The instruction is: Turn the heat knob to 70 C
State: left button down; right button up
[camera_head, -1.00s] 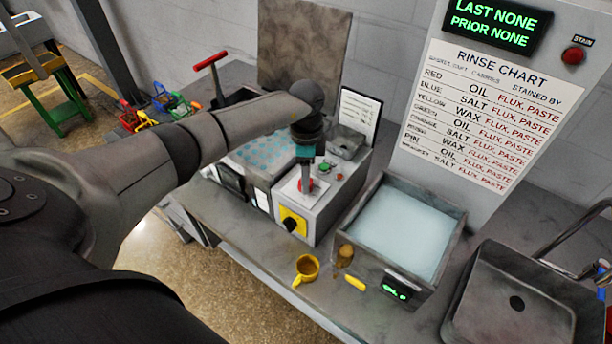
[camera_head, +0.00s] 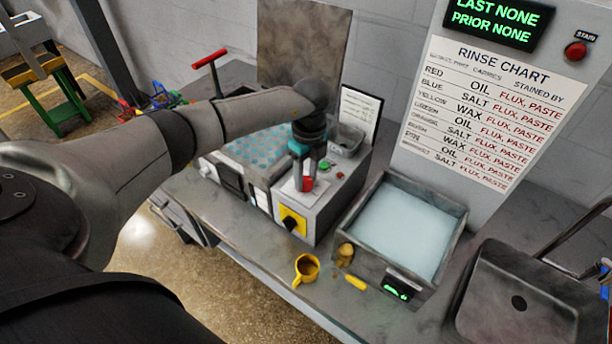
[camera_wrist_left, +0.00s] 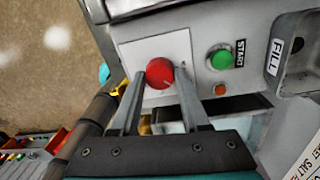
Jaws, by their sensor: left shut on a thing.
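The red round knob (camera_head: 306,184) sits on a white plate on top of the grey control box, in front of the blue-dotted bath. In the left wrist view the knob (camera_wrist_left: 160,72) lies between my two finger tips, with a pale line on its face. My left gripper (camera_head: 307,182) comes down onto it from above and is shut on it; it also shows in the left wrist view (camera_wrist_left: 159,76). No scale marks or temperature figures are readable on the white plate. My right gripper is not in view.
Beside the knob are a green START button (camera_wrist_left: 221,59) and a small orange light (camera_wrist_left: 220,90). A black switch on a yellow plate (camera_head: 292,221) is on the box front. A rinse tank (camera_head: 350,235), yellow mug (camera_head: 305,269) and sink (camera_head: 480,300) stand to the right.

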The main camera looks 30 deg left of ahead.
aim_at(307, 184)
pick_arm(q)
jog(key=m+b, duration=0.1)
jog(key=m, duration=0.4)
jog(key=shift+m, duration=0.3)
jog(key=m+b, duration=0.2)
jog(key=m, duration=0.3)
jog(key=m+b, duration=0.2)
jog(key=m, duration=0.3)
jog(key=shift+s+m+t, duration=0.1)
jog(key=shift+m+t, duration=0.2)
jog(key=shift+m, duration=0.1)
jog(key=m+b, duration=0.2)
jog(key=m, duration=0.2)
jog(key=shift+m, duration=0.4)
jog(key=shift+r+m, duration=0.1)
jog(key=shift+m, duration=0.2)
jog(key=shift+c, duration=2)
grip_release()
notch_tip(307, 184, up, 15)
jog(key=b, duration=0.1)
jog(key=shift+s+d, duration=0.3)
jog(key=shift+d, duration=0.05)
